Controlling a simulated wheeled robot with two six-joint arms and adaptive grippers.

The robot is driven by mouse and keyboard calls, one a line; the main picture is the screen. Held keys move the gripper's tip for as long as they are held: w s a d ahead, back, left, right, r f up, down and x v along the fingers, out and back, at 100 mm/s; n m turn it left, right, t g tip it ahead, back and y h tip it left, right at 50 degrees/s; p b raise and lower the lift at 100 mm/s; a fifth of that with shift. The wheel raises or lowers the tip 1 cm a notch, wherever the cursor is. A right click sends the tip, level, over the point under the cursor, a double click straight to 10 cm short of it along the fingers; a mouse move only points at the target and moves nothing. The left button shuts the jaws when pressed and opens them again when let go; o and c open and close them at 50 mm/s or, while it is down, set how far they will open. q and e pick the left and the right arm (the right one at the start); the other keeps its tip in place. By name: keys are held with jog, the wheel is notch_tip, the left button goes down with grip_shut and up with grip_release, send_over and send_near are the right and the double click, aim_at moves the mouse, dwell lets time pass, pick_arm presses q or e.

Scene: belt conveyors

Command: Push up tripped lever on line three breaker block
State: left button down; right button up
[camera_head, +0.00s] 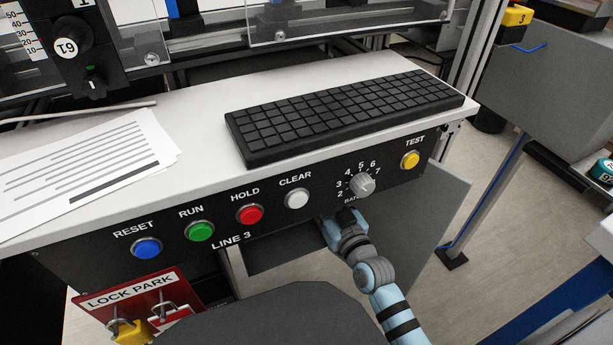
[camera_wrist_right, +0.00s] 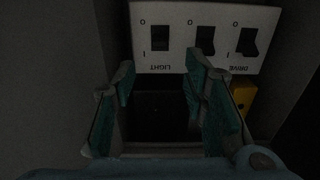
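The white breaker block (camera_wrist_right: 206,14) spans the top of the right wrist view, its lettering upside down there. It has three dark levers: one by LIGHT (camera_wrist_right: 160,37), a middle one (camera_wrist_right: 205,40) whose label is hidden by a finger, and one by DRIVE (camera_wrist_right: 249,41). The LIGHT lever looks different from the other two; the dim picture leaves exact positions unclear. My right gripper (camera_wrist_right: 162,80) is open and empty, its teal fingers just below the block in that picture. In the head view my right arm reaches under the console and the gripper is hidden. My left gripper is out of view.
The LINE 3 console panel (camera_head: 315,222) carries coloured buttons and a knob (camera_head: 362,184) above my right arm. A keyboard (camera_head: 345,112) and papers (camera_head: 80,170) lie on top. A red LOCK PARK board (camera_head: 130,299) hangs left. A yellow part (camera_wrist_right: 243,95) sits beside the right finger.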

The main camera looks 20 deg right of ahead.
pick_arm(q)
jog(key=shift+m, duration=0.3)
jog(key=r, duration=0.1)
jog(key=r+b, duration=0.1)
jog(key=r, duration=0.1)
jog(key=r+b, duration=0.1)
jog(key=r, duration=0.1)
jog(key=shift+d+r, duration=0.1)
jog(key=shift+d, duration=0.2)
pick_arm(e)
jog(key=w, duration=0.8)
jog(key=shift+w+a, duration=0.2)
jog(key=shift+a, duration=0.05)
grip_shut()
